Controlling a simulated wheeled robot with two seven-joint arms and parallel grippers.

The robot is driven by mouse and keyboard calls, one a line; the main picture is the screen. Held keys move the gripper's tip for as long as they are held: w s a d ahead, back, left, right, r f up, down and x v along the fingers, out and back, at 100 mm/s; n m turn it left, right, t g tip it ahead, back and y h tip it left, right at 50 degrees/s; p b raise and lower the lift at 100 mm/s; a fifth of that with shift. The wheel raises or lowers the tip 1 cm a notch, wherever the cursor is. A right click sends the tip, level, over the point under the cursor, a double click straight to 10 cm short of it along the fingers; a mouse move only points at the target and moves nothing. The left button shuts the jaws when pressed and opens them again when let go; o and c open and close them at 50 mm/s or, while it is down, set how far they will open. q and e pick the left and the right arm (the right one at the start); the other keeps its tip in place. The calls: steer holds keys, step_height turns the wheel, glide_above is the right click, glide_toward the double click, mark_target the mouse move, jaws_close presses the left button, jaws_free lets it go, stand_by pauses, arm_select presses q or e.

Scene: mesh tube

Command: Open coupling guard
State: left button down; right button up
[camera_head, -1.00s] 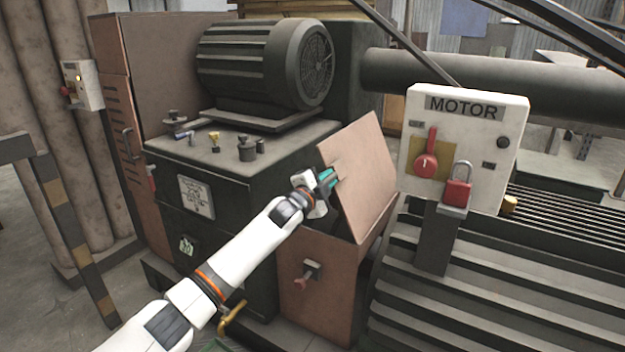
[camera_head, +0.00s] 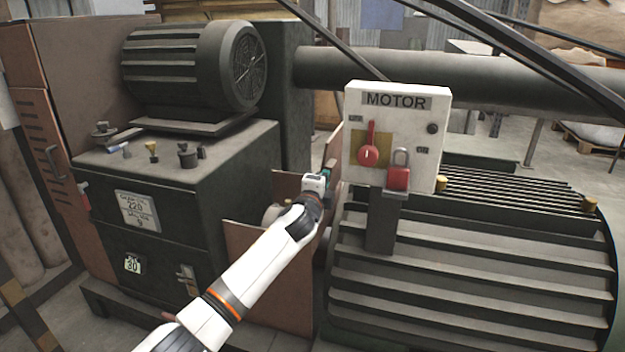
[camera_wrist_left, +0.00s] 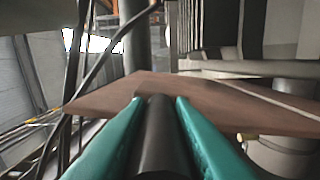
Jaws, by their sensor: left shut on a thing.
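The coupling guard is a brown box (camera_head: 262,285) between the dark green machine and the ribbed motor housing. Its brown lid (camera_head: 336,145) stands raised and shows nearly edge-on, close to the MOTOR box. A pale rounded part (camera_head: 275,213) shows in the opening. My left gripper (camera_head: 326,175) is at the lid. In the left wrist view its teal fingers (camera_wrist_left: 158,102) are shut around a dark bar-like handle (camera_wrist_left: 162,130) at the brown lid (camera_wrist_left: 235,103). My arm hides part of the box and opening. My right gripper is not in view.
The MOTOR control box (camera_head: 397,135), with a red switch and red padlock (camera_head: 398,178), stands close right of my gripper. The ribbed motor housing (camera_head: 470,265) fills the lower right. The dark green machine (camera_head: 190,190) stands left, with a finned motor (camera_head: 190,75) on top.

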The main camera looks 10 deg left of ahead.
arm_select(q)
steer(key=shift+d, duration=0.4)
steer(key=c, duration=1.3)
jaws_free()
steer(key=shift+o, duration=0.2)
steer(key=shift+a, duration=0.1)
steer(key=shift+s+f, duration=0.1)
